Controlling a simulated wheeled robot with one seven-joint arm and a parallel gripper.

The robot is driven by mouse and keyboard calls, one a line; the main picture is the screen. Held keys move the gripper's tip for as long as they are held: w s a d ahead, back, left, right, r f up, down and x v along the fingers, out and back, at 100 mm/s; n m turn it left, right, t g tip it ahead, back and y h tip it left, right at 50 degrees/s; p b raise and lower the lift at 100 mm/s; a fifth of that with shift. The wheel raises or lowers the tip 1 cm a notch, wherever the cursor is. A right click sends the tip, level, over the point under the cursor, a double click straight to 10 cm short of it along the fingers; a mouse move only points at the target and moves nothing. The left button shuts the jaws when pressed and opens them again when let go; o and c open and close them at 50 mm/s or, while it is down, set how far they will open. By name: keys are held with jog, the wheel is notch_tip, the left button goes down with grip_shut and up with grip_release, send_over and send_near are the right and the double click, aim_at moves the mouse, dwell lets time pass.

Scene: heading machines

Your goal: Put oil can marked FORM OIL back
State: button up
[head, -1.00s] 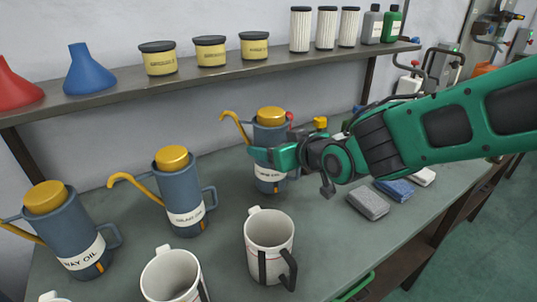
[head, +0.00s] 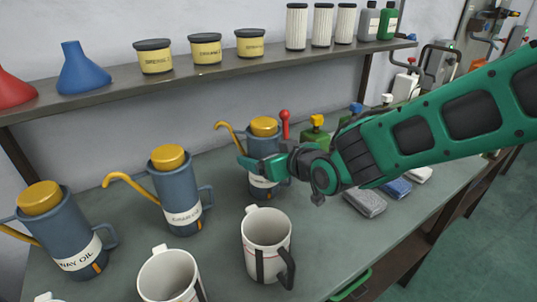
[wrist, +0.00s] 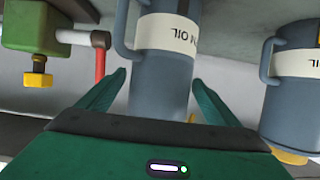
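The oil can with the FORM OIL label (head: 264,148) is blue-grey with a yellow cap and spout. It stands upright on the bench at the right end of a row of oil cans. Its label is partly covered by my gripper in the head view; in the wrist view the can (wrist: 160,85) shows the letters "M OIL". My gripper (head: 252,163) is at the can's side. In the wrist view its two fingers (wrist: 160,77) are either side of the can body, with a small gap at each side. The can's base is partly hidden.
Two similar oil cans, one in the middle (head: 175,190) and WAY OIL (head: 70,230), stand to the left. White jugs (head: 266,238) stand in front. A green device with a red handle (head: 315,135) is behind right. Cloths (head: 365,202) lie right, and a shelf (head: 200,78) runs above.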

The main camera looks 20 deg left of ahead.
jog(key=shift+r, duration=0.1)
jog(key=shift+s+d+r, duration=0.1)
jog(key=shift+s+d, duration=0.05)
jog(key=shift+d, duration=0.05)
jog(key=v, duration=1.1)
jog(key=shift+d, duration=0.25)
jog(key=shift+s, duration=0.1)
jog(key=w+d+f+m+h, duration=0.1)
jog(key=d+f+m+h, duration=0.15)
jog(key=d, duration=0.75)
jog(key=w+d+f+m+h, duration=0.1)
jog(key=w+d+m+h, duration=0.15)
jog(key=d, duration=0.65)
jog(key=w+d+f+m+h, duration=0.1)
jog(key=d+f+h, duration=0.15)
jog(key=d, duration=0.75)
jog(key=s+d+f+m+g+h, duration=0.1)
jog(key=s+d+m+g+h, duration=0.15)
jog(key=s+d, duration=0.5)
jog(key=s+d+f+m+g+h, duration=0.1)
jog(key=s+d+m+g, duration=0.25)
jog(key=d, duration=0.65)
jog(key=s+d+m+g+y, duration=0.1)
jog(key=s+d+m, duration=0.3)
jog(key=s, duration=1)
jog(key=shift+d+g, duration=0.5)
jog(key=shift+g, duration=0.4)
